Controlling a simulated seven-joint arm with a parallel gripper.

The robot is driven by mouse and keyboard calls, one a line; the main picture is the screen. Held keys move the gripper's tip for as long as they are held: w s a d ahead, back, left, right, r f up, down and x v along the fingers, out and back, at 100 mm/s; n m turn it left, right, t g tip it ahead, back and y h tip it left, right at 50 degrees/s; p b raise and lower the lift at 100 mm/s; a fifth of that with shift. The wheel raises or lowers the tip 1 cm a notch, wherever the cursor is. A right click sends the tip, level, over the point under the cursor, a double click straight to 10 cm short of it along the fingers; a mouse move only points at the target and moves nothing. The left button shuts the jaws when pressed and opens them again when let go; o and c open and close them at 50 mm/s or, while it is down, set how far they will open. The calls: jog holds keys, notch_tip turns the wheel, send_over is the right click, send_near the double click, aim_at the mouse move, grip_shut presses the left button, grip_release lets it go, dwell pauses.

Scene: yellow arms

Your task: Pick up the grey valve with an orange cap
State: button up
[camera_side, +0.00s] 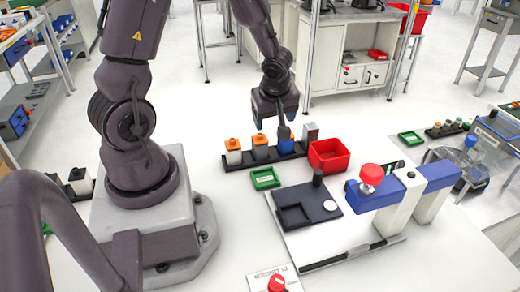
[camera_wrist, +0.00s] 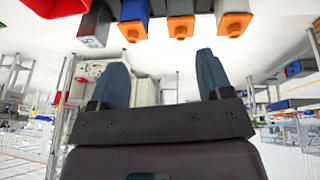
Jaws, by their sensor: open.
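The grey valve with an orange cap (camera_side: 233,152) stands upright at the left end of a dark rack in the side view. In the wrist view the same valve (camera_wrist: 234,20) is at the top right, beyond the fingertips. My gripper (camera_side: 284,132) is above the rack, to the right of this valve and near the blue valve. In the wrist view my gripper (camera_wrist: 160,62) has its two fingers spread, with nothing between them. In the side view the fingers partly hide the blue valve.
The dark rack (camera_side: 270,160) also holds a dark valve with an orange cap (camera_wrist: 180,22), a blue valve with an orange cap (camera_wrist: 134,26) and a grey dark-capped part (camera_wrist: 95,25). A red bin (camera_side: 329,155) stands right; a green tray (camera_side: 265,179) lies in front.

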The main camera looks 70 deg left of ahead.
aim_at(261, 139)
jog(key=shift+g, duration=0.6)
jog(key=x, duration=0.4)
jog(key=s+x, duration=0.1)
jog(key=x, duration=0.3)
jog(key=a+x, duration=0.1)
jog(key=x, duration=0.3)
jog(key=shift+s+a+f, duration=0.15)
jog(key=shift+s+f, duration=0.05)
jog(key=shift+s, duration=0.15)
jog(key=c, duration=1)
jog(key=shift+c, duration=0.2)
